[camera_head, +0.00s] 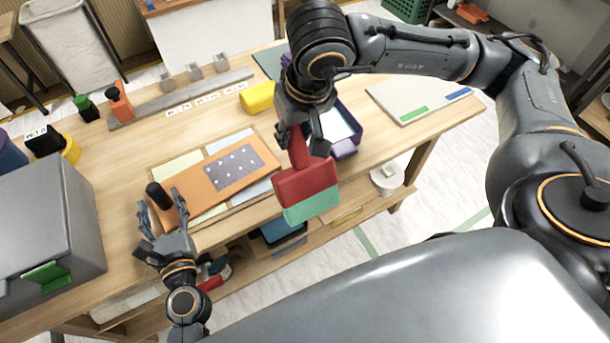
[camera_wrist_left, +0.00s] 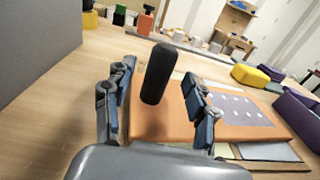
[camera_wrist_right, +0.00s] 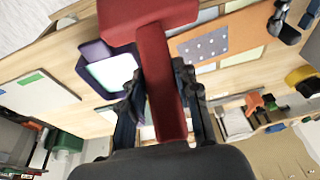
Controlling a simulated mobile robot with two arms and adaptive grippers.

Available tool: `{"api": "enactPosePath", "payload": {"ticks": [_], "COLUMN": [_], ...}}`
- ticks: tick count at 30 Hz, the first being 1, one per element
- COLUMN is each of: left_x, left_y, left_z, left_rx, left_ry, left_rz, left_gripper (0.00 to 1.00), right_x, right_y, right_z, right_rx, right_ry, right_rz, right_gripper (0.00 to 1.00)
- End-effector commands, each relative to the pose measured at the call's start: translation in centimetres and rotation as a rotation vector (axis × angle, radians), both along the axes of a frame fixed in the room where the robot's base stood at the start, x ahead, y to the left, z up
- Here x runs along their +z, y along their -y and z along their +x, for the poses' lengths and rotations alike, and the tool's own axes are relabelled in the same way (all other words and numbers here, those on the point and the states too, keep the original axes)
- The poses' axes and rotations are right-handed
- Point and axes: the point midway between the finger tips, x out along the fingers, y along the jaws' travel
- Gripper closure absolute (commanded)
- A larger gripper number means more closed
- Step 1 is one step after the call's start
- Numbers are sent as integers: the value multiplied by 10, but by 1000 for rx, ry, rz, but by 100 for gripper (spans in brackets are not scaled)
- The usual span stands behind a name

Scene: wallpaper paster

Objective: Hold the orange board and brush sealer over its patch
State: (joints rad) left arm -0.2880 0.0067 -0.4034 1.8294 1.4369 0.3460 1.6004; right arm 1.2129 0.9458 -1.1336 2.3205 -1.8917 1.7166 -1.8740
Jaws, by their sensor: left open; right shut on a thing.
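The orange board (camera_head: 205,189) lies on a mat of pale panels on the table, with a grey dotted patch (camera_head: 235,168) on its right part. A black upright handle (camera_head: 158,195) stands at the board's left end; it also shows in the left wrist view (camera_wrist_left: 159,73). My left gripper (camera_head: 162,208) is open, its fingers on either side of the handle and apart from it. My right gripper (camera_head: 303,138) is shut on the red handle of the brush (camera_head: 306,184). The brush has a wide red head with a teal lower edge and is in the air right of the board.
A purple tray (camera_head: 350,110) with pale contents sits behind the brush. A yellow block (camera_head: 257,97) lies at the back. A large grey box (camera_head: 45,215) stands at the left. A pale board with green and blue strips (camera_head: 400,95) lies at the right.

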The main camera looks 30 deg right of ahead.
Motion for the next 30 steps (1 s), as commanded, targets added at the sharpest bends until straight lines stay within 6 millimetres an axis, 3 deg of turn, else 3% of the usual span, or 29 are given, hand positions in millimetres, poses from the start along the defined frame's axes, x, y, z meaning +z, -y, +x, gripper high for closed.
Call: {"api": "enactPosePath", "payload": {"ticks": [9, 20, 28, 30], "left_x": [0, 0, 0, 0], "left_y": [1, 2, 2, 2], "left_z": [29, 32, 32, 32], "left_rx": [0, 0, 0, 0], "left_ry": [0, -1, 0, 0], "left_rz": [-1, -1, 0, 0], "left_gripper": [44, 44, 97, 100], "right_x": [3, 3, 3, 3], "right_y": [0, 0, 0, 0], "right_z": [0, 0, 0, 0], "right_rx": [0, 0, 0, 0], "right_ry": [0, 0, 0, 0], "right_rz": [0, 0, 0, 0], "right_gripper": [100, 100, 100, 100]}}
